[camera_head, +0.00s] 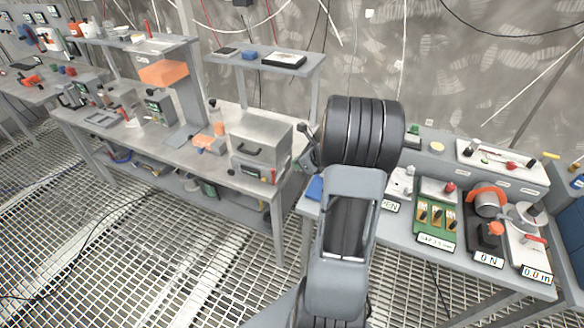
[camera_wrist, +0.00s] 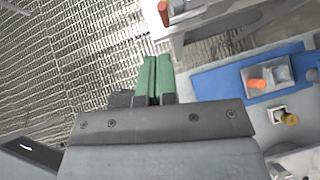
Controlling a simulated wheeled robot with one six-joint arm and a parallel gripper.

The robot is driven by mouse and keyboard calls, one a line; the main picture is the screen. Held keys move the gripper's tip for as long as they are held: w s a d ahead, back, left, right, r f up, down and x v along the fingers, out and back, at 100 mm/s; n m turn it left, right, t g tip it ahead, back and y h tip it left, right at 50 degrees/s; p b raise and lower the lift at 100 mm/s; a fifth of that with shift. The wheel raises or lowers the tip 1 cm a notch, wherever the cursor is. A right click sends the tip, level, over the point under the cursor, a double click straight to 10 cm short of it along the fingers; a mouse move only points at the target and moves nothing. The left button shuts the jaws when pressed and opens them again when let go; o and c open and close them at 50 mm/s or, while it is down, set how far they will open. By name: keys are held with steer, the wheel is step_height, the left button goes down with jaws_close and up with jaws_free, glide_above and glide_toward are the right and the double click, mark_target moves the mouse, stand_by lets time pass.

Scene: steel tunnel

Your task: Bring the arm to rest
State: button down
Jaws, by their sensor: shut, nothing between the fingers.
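My gripper shows in the wrist view with its two green fingertips (camera_wrist: 153,78) pressed together. It is shut and holds nothing. In that view the fingers are over the open grating floor (camera_wrist: 70,50), close beside a bench edge. In the head view my arm rises from the bottom middle and bends in front of the right bench (camera_head: 400,235). The arm hides part of that bench, and the gripper's fingers cannot be made out clearly there.
The right bench carries a green switch panel (camera_head: 437,215), a black unit with an orange ring (camera_head: 487,200) and a white board (camera_head: 502,160). A steel box (camera_head: 258,143) stands on the left bench (camera_head: 180,138). Open grating floor (camera_head: 200,250) lies in front.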

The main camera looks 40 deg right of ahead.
steer(key=s+a+r+n+g+h, duration=0.1)
steer(key=s+a+r+n, duration=0.3)
steer(key=a+n, duration=0.4)
steer(key=s+a+r+n+g+h, duration=0.1)
steer(key=s+a+r+n, duration=0.3)
steer(key=n, duration=0.9)
steer(key=s+a+r+n+g+h, duration=0.1)
steer(key=s+a+r+n+g, duration=0.1)
steer(key=s+a+r+n, duration=0.2)
steer(key=s+a+n, duration=0.3)
steer(key=a+n, duration=0.4)
steer(key=shift+a, duration=0.4)
